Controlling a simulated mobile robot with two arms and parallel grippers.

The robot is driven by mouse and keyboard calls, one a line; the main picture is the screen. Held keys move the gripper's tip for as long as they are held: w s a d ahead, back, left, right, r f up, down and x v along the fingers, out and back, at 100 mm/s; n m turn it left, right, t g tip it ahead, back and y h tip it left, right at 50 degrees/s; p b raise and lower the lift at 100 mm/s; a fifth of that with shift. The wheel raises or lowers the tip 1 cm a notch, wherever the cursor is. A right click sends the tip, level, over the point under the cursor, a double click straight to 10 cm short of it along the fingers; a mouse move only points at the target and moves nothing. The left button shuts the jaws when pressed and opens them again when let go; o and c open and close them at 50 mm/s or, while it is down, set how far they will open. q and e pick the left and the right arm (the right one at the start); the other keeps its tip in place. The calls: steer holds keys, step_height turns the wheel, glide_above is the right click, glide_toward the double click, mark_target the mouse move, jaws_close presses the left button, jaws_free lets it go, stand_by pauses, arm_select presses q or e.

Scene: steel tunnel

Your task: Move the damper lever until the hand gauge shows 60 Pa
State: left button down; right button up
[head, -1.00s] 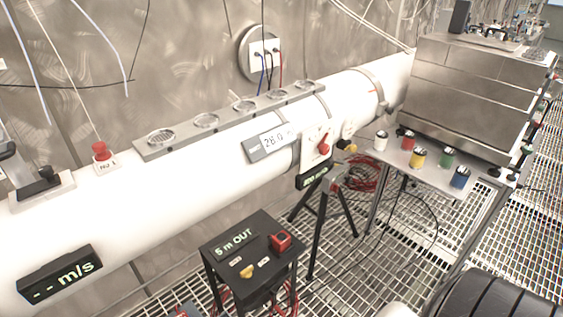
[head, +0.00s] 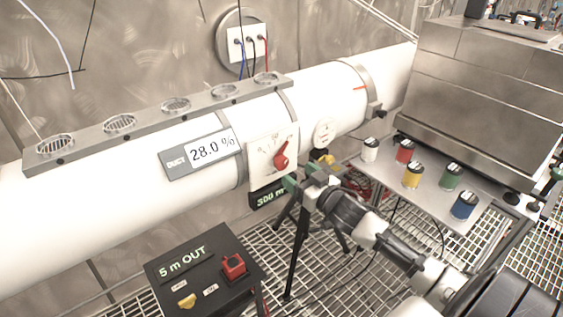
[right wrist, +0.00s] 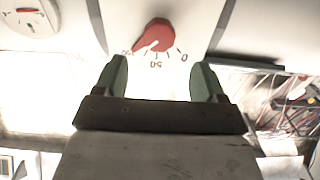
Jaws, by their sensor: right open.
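The red damper lever (head: 281,158) sits on a white scale plate (head: 259,175) on the side of the white duct. In the right wrist view the red lever (right wrist: 157,35) lies just beyond my fingertips, its pointer aimed down-left on a scale with a 50 and a 0. My right gripper (head: 292,184) is open just below the lever; its green fingers (right wrist: 160,78) stand apart with nothing between them. A small round dial (head: 323,132) right of the plate also shows in the right wrist view (right wrist: 28,17); its reading is too small to tell. My left gripper is out of view.
A display (head: 202,152) on the duct reads 28.0 %. A partly hidden display (head: 268,197) hangs under the plate. A black stand (head: 205,270) marked "5 m OUT" is below. A shelf (head: 435,195) with several coloured pots stands right, by a steel box (head: 480,100).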

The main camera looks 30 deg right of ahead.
mark_target(284, 163)
steer(key=w, duration=0.7)
steer(key=shift+a+p, duration=0.2)
steer(key=shift+p, duration=0.2)
steer(key=shift+w+a+f, duration=0.1)
steer(key=shift+w, duration=0.4)
steer(key=c, duration=0.9)
steer(key=shift+c, duration=0.2)
